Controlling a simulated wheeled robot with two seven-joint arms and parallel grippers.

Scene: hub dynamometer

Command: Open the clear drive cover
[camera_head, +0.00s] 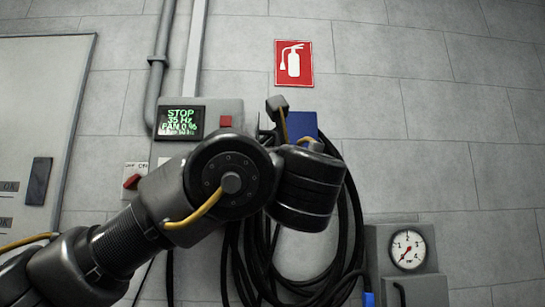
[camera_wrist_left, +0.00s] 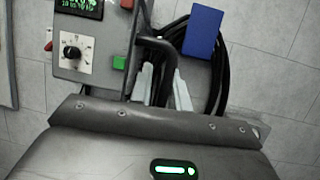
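The grey drive box (camera_head: 220,106) hangs on the wall in the head view, with a lit display (camera_head: 180,122) reading STOP and a red button (camera_head: 225,121). My left arm hides its lower right part. In the left wrist view the box (camera_wrist_left: 100,73) shows a dial knob (camera_wrist_left: 72,52) and a green button (camera_wrist_left: 119,62). I cannot make out a clear cover or its edges in either view. My left gripper (camera_wrist_left: 164,88) has two pale fingers apart, with dark cable visible between them, right of the box; contact is unclear. My right gripper is not in view.
Black cables (camera_head: 335,255) hang in a coil behind my left arm. A blue panel (camera_head: 302,125) sits beside them, also in the wrist view (camera_wrist_left: 203,32). A pressure gauge (camera_head: 408,249) is at right, a red rotary switch (camera_head: 133,181) at left.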

